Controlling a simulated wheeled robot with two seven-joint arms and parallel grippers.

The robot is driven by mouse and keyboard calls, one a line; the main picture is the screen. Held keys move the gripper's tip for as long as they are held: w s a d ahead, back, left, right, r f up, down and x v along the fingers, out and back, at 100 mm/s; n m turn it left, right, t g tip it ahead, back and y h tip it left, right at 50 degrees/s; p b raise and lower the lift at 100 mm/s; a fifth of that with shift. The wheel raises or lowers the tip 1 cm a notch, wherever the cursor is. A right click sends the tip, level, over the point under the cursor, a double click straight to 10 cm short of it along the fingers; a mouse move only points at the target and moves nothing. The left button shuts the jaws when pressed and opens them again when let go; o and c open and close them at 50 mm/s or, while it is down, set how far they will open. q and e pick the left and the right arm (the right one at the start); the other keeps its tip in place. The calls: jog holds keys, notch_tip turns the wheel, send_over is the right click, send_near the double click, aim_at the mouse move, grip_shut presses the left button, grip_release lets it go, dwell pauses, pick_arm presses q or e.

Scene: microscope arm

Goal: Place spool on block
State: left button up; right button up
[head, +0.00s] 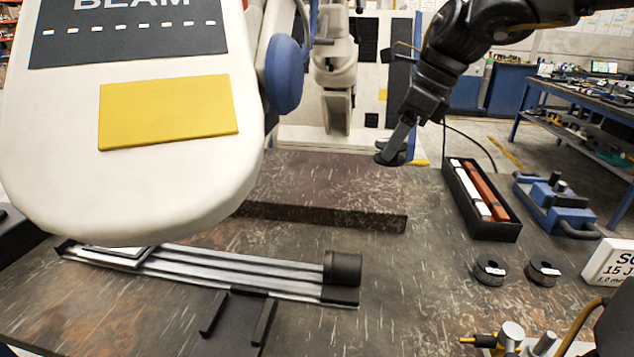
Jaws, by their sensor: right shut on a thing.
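My right gripper (398,148) comes in from the top right and points down. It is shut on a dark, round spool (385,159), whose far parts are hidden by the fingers. The spool appears by the far right corner of the block; its height over it is hard to tell. The block (330,190) is a wide, low, dark brown slab lying flat on the table, its left part hidden behind a large white housing. Two similar dark spools, one (490,269) and another (542,270), rest on the table at the right. My left gripper is out of view.
The white housing (130,185) with a yellow plate fills the upper left. A metal rail with a black cylinder (342,268) lies in front of the block. A black tray (482,200) with white and red bars and a blue device (555,205) stand right. Table between block and spools is clear.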

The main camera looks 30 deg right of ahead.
notch_tip(320, 180, down, 2)
jog(key=b, duration=0.2)
send_near(371, 192)
jog(key=shift+w+a+f+b, duration=0.1)
jog(key=shift+w+a+b, duration=0.05)
jog(key=shift+a, duration=0.3)
jog(key=shift+w+a+f+b, duration=0.1)
jog(key=shift+w+a+b, duration=0.05)
jog(key=shift+a, duration=0.3)
jog(key=shift+w+d+f, duration=0.25)
jog(key=shift+w+f, duration=0.1)
jog(key=shift+f, duration=0.25)
notch_tip(371, 192, down, 2)
jog(key=shift+w+f, duration=0.1)
jog(key=shift+f, duration=0.15)
jog(key=shift+d+f+b, duration=0.1)
jog(key=shift+f+b, duration=0.2)
jog(key=shift+f, duration=0.1)
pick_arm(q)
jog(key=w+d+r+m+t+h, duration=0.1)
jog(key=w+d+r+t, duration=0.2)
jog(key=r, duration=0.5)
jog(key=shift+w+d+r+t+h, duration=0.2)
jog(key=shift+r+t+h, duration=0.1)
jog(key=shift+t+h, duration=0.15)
pick_arm(e)
jog(key=shift+r, duration=0.1)
